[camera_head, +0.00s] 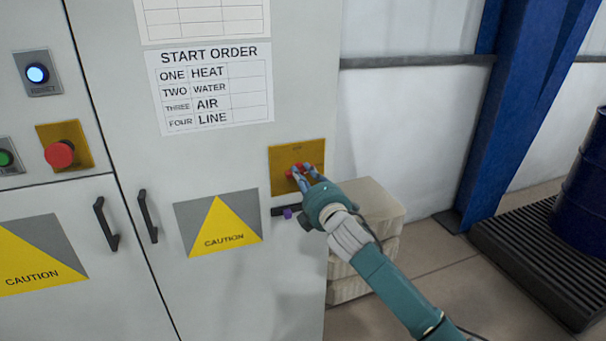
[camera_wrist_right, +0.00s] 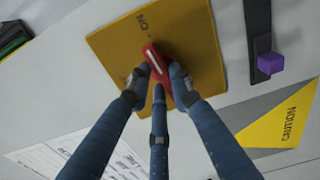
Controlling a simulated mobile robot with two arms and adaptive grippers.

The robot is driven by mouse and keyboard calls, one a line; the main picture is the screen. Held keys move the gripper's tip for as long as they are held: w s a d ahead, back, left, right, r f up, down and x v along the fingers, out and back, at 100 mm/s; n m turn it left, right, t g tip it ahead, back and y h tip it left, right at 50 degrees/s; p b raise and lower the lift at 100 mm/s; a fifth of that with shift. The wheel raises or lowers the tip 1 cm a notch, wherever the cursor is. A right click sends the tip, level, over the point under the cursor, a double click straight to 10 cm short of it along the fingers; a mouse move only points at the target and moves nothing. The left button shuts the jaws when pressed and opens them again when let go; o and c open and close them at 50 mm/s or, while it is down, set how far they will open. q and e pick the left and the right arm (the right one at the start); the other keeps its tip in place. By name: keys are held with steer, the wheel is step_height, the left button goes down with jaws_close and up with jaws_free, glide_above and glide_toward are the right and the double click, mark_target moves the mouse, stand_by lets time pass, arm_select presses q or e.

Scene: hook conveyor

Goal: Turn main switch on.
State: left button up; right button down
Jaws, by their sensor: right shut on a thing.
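The main switch is a red rotary knob (camera_wrist_right: 155,60) with a white line, on a yellow plate (camera_head: 283,160) on the grey cabinet door. My right gripper (camera_head: 299,175) is shut on the knob, with its fingers around it. In the right wrist view the fingertips (camera_wrist_right: 157,82) press on the knob from its sides and below. The white line slants toward the upper left there, roughly toward the plate's "ON" mark (camera_wrist_right: 143,21). In the head view the fingers partly hide the knob. My left gripper is not in view.
A black latch with a purple knob (camera_head: 287,213) sits just below the plate. A red button on a yellow plate (camera_head: 60,154), a lit blue button (camera_head: 37,73) and a green button (camera_head: 5,158) are at left. Pale stacked blocks (camera_head: 375,203) stand beside the cabinet.

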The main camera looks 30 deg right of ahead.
steer(key=shift+m, duration=0.7)
steer(key=c, duration=1.5)
jaws_free()
steer(key=shift+d, duration=0.1)
steer(key=shift+c, duration=0.2)
steer(key=shift+s, duration=0.2)
steer(key=v, duration=1.1)
steer(key=shift+s, duration=0.35)
steer(key=shift+f, duration=0.1)
